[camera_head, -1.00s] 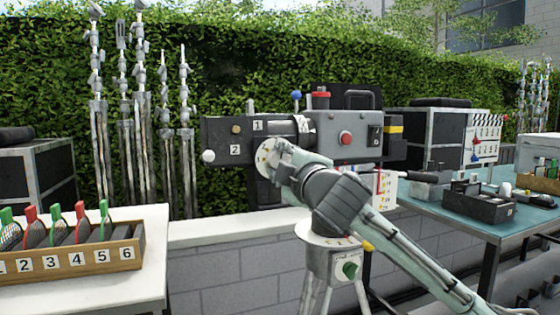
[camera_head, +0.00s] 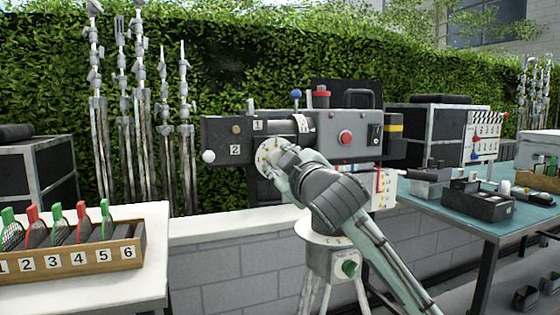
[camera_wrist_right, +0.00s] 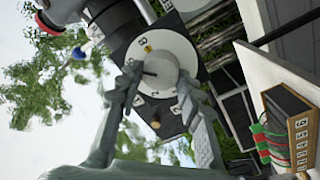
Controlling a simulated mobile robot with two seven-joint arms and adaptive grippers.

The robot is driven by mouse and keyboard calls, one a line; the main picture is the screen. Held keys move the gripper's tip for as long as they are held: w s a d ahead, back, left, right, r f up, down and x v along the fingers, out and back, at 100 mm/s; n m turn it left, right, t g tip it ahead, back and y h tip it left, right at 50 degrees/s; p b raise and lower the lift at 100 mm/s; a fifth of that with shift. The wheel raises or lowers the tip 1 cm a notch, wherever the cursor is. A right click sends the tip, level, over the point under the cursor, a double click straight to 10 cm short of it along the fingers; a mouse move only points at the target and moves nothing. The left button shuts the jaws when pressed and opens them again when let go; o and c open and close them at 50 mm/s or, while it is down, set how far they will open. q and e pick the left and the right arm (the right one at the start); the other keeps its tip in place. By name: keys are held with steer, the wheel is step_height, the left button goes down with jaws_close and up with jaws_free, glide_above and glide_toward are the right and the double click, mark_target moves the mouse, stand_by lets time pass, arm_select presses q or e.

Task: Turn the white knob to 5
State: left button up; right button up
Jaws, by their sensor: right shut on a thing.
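The round white knob (camera_head: 262,155) sits on a pale numbered dial on the side of the grey film camera (camera_head: 345,137). In the right wrist view the knob (camera_wrist_right: 165,66) lies between my right gripper's fingertips (camera_wrist_right: 157,80), one finger on each side. A short dark mark shows on its face. The dial's figures are too small and turned to read surely, so I cannot tell the setting. In the head view my right gripper (camera_head: 283,158) is shut on the knob and covers part of it. My left gripper is in neither view.
A small white ball handle (camera_head: 208,156) sticks out left of the dial. A tripod (camera_head: 335,262) stands under the camera. A numbered wooden rack (camera_head: 75,258) is on the white table at left. A teal table (camera_head: 480,222) with boxes is at right.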

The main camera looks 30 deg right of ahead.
steer(key=o, duration=1.2)
steer(key=shift+c, duration=0.2)
step_height(320, 180, up, 10)
